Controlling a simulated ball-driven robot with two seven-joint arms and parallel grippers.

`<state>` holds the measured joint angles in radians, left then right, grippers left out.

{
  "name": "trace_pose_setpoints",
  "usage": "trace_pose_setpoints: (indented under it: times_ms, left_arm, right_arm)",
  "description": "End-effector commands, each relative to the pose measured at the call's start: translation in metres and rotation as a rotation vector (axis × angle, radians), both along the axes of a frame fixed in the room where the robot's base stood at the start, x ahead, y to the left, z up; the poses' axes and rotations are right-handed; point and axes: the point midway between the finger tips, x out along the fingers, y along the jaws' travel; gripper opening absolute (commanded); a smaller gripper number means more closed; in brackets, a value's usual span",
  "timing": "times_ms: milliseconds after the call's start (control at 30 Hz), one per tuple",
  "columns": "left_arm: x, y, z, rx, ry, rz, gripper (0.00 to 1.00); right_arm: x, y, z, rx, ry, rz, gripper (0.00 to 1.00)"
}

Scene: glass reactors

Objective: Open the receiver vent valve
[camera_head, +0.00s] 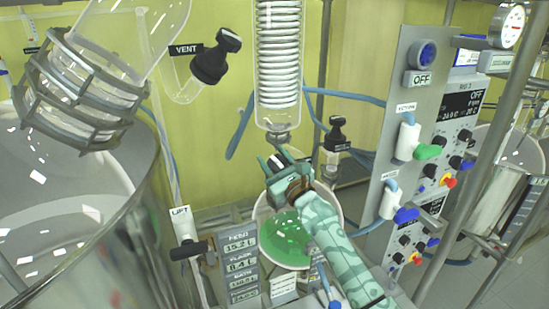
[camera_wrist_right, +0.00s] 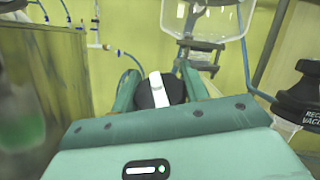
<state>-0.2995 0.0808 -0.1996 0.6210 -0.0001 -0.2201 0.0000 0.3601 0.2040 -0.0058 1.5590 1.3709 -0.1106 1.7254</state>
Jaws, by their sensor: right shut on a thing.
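My right gripper (camera_head: 280,168) is below the coiled glass condenser, just above the receiver flask (camera_head: 260,212), which holds green liquid. In the right wrist view, the fingers of my right gripper (camera_wrist_right: 158,88) are on either side of a black knob with a white stripe (camera_wrist_right: 157,88) and are shut on it. The knob is mostly hidden by the gripper in the head view. The label of this knob does not show, so I cannot read whether it is the receiver vent valve. My left gripper is not in view.
Another black knob (camera_head: 336,133) stands right of my gripper; its label in the wrist view (camera_wrist_right: 313,120) partly reads as receiver vacuum. A black knob (camera_head: 215,58) labelled VENT is upper left. The condenser (camera_head: 277,70) hangs above. A control panel (camera_head: 403,80) stands right.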

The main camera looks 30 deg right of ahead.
Motion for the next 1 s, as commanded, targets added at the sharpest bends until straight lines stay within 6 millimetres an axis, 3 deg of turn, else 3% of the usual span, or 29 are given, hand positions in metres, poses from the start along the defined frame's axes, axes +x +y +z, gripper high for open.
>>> trace_pose_setpoints:
  times_ms: [367,1000]
  left_arm:
    - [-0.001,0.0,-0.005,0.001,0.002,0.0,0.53]
    - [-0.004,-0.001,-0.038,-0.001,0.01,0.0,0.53]
  right_arm:
    - [0.0,0.002,-0.001,-0.095,0.05,0.154,0.22]
    - [-0.002,0.009,-0.004,-0.33,0.186,0.561,0.22]
